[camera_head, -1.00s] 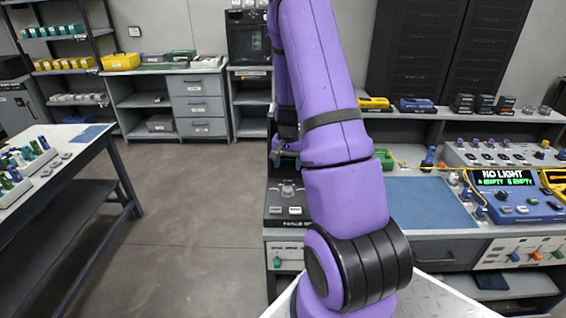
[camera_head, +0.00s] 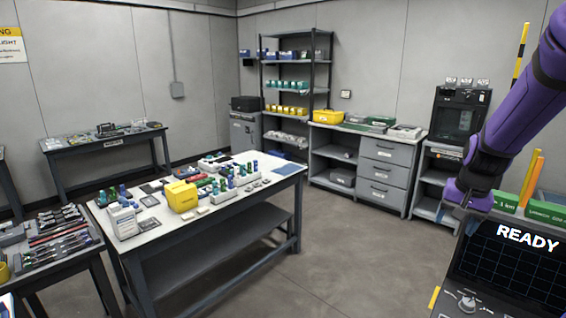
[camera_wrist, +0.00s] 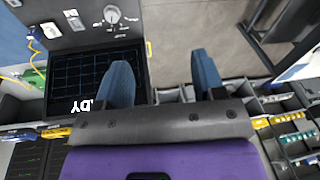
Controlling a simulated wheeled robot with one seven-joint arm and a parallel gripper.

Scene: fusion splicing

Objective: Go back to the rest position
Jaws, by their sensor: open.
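My gripper shows in the wrist view (camera_wrist: 162,75) with its two blue fingers spread apart and nothing between them. In the head view my purple arm comes in at the right edge, and the gripper end is partly cut by the arm and hard to make out. A dark instrument with a grid screen reading READY (camera_head: 515,255) stands at the lower right, close below my arm. In the wrist view the same kind of grid screen (camera_wrist: 75,75) lies to the left of the fingers, partly covered by one of them.
A white-topped table (camera_head: 270,172) holds a yellow box (camera_head: 181,196) and several small blue and green parts. A tool tray table (camera_head: 60,240) is at the lower left. Shelves (camera_head: 296,90) and a drawer cabinet (camera_head: 385,175) line the back. Grey floor (camera_head: 350,245) is free between.

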